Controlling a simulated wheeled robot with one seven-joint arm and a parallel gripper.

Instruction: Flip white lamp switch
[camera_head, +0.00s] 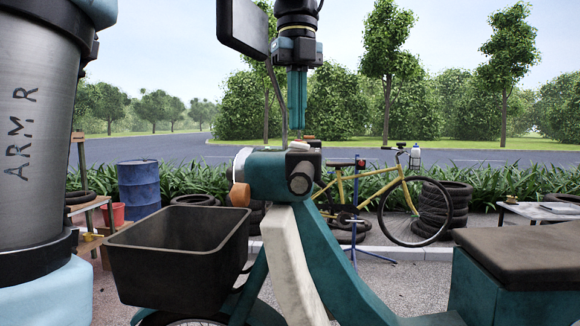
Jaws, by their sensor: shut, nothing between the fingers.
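My gripper (297,128) hangs down at the top middle, its teal fingers together and empty. The fingertips are just above the teal handlebar head of a scooter-like cart (265,176). A small whitish piece (300,145) on top of that head, right under the fingertips, looks like the white lamp switch. Its lever position is too small to tell. I cannot tell whether the fingertips touch it; a slight gap seems to show.
A mirror (243,27) on a thin stalk (279,100) rises close left of my fingers. A dark basket (180,258) is at the front left, a brown seat (520,256) at the right. A yellow bicycle (375,190), tyres (441,208) and a blue barrel (139,186) stand behind.

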